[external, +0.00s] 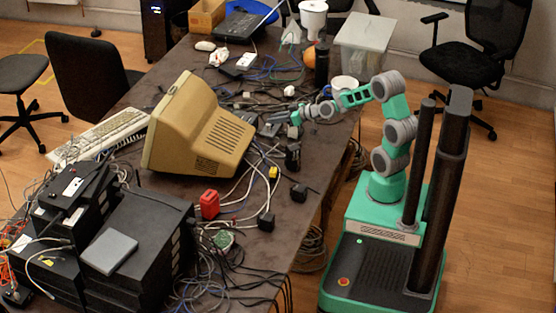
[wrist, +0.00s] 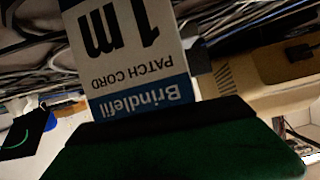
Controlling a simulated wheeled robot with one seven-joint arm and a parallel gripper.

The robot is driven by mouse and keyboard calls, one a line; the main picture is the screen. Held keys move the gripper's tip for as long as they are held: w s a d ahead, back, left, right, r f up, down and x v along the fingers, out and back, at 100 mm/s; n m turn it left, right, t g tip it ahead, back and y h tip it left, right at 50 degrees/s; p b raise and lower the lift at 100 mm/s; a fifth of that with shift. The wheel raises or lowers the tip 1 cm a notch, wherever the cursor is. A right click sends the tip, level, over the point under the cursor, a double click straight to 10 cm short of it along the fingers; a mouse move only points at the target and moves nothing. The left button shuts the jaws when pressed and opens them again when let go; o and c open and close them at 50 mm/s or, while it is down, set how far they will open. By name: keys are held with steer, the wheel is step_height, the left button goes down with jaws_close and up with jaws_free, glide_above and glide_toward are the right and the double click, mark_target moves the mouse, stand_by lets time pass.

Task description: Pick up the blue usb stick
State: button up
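I cannot make out the blue usb stick for certain in either view. My gripper (external: 296,118) is low over the cluttered table, right of the beige monitor. In the wrist view a dark green and black part of mine fills the bottom. A white and blue patch cord label (wrist: 128,50), upside down, stands right behind its black edge. I cannot tell whether the fingers grip it. The fingertips are not clear.
The beige monitor (external: 200,130) stands left of my gripper, with a keyboard (external: 98,138) behind it. Loose cables (external: 250,105) cover much of the brown table. A red block (external: 209,204) and black adapters (external: 299,192) lie nearer. A clear bin (external: 364,45) stands at the far end.

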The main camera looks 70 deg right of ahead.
steer(key=shift+c, duration=0.3)
jaws_close()
steer(key=shift+r, duration=0.1)
